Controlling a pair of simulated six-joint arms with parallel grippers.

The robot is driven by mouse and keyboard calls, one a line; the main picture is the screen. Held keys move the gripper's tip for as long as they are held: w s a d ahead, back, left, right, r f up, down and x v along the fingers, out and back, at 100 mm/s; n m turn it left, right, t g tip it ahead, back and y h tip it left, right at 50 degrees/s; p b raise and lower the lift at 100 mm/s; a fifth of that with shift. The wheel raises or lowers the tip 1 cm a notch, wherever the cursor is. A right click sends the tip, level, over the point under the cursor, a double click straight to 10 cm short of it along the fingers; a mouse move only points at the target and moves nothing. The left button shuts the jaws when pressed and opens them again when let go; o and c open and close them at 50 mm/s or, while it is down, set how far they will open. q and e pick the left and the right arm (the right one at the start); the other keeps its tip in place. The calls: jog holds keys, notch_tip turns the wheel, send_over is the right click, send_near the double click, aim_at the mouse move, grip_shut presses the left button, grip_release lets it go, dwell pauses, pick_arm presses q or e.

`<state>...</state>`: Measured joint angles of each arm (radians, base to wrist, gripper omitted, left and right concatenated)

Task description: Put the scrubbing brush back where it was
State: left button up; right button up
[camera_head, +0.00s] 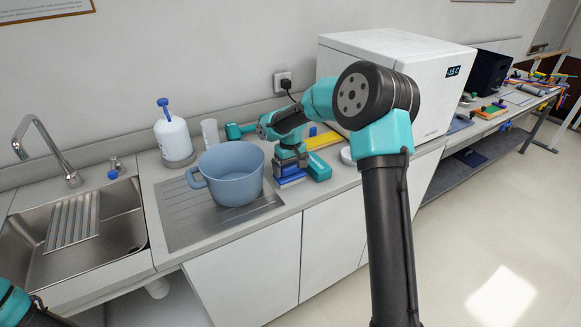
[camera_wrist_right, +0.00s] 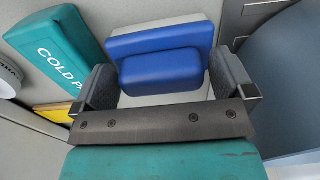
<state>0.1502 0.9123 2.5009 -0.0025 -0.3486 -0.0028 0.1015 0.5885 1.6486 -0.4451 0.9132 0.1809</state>
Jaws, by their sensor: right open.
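A blue block-shaped thing that looks like the scrubbing brush (camera_wrist_right: 162,73) lies between the two spread fingers of my right gripper (camera_wrist_right: 168,92) in the right wrist view. Its rounded raised part faces the camera, and a wider blue part shows behind it. In the head view my right gripper (camera_head: 290,172) points down over the blue thing (camera_head: 291,182) on the counter, just right of the pot. The gripper is open; I cannot tell whether a finger touches the blue thing. My left gripper is not in view; only part of the left arm shows at the bottom left.
A blue-grey pot (camera_head: 236,188) stands close left of the right gripper. A teal cold pack (camera_wrist_right: 62,50) lies on its other side. A white bottle (camera_head: 173,138), the sink (camera_head: 75,232) and a white appliance (camera_head: 345,60) are farther off. The counter's front edge is near.

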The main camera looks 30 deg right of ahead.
aim_at(291, 165)
jog(key=shift+r, duration=0.15)
notch_tip(291, 165, up, 12)
dwell(0.6)
